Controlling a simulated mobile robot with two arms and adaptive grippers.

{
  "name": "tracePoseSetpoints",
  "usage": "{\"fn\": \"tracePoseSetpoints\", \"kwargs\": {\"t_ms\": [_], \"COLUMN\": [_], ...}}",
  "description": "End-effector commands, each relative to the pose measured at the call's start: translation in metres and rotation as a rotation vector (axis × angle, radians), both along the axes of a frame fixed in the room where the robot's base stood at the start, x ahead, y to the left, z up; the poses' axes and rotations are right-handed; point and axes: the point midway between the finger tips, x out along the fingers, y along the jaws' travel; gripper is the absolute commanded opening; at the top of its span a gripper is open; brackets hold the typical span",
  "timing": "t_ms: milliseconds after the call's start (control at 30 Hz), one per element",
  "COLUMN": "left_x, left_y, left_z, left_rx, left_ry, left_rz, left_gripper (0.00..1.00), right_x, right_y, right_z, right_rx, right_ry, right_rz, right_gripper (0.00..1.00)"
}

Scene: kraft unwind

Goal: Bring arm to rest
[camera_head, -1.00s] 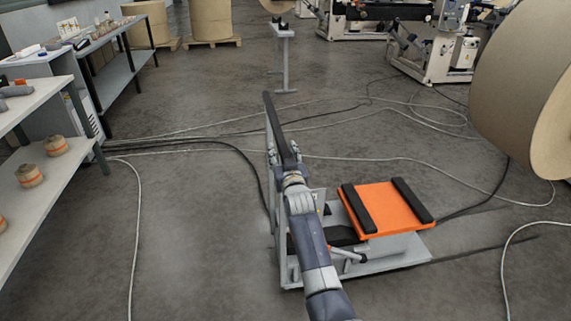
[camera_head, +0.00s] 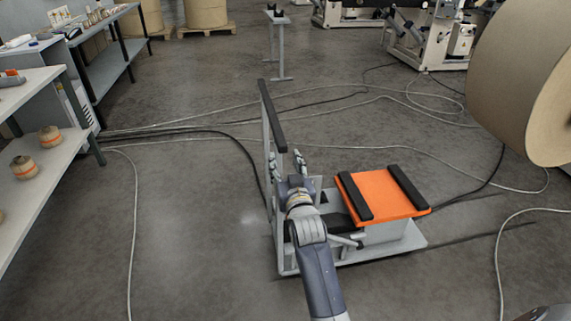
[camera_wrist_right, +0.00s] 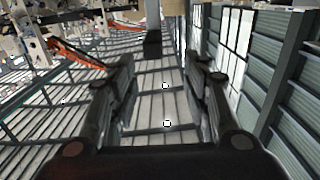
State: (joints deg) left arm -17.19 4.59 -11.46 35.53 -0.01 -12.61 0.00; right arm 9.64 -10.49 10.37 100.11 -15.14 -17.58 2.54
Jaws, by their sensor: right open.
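The cart's orange platform (camera_head: 385,194) with two black strips is right of my forearm. My left gripper is not in view.
Shelving with wound rolls (camera_head: 50,136) stands at the left. A large kraft roll (camera_head: 505,75) hangs at the upper right. Cables (camera_head: 180,134) run across the floor. A grey stand (camera_head: 281,55) is farther back. The floor left of the cart is open.

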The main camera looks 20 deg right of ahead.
Motion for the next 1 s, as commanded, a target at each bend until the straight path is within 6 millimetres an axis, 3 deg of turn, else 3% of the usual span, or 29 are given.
{"fn": "tracePoseSetpoints", "kwargs": {"t_ms": [333,467,567,633,767,867,1000], "left_x": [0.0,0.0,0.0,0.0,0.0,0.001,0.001], "left_y": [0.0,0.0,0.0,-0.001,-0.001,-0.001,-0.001], "left_z": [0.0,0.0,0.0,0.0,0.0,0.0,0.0], "left_rx": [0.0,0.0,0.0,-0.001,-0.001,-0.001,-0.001], "left_ry": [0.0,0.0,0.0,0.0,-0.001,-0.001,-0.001], "left_rz": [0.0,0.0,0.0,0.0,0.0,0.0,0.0], "left_gripper": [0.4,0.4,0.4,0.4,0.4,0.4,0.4], "right_x": [0.0,0.0,-0.005,-0.014,-0.046,-0.081,-0.145], "right_y": [0.001,0.009,0.024,0.037,0.059,0.071,0.084], "right_z": [-0.002,-0.033,-0.088,-0.138,-0.231,-0.299,-0.385], "right_rx": [0.0,0.0,0.002,0.004,0.008,0.01,0.014], "right_ry": [0.004,0.057,0.152,0.237,0.403,0.527,0.701], "right_rz": [0.002,0.025,0.064,0.098,0.158,0.198,0.246], "right_gripper": [0.44,0.44,0.44,0.44,0.44,0.44,0.44]}}
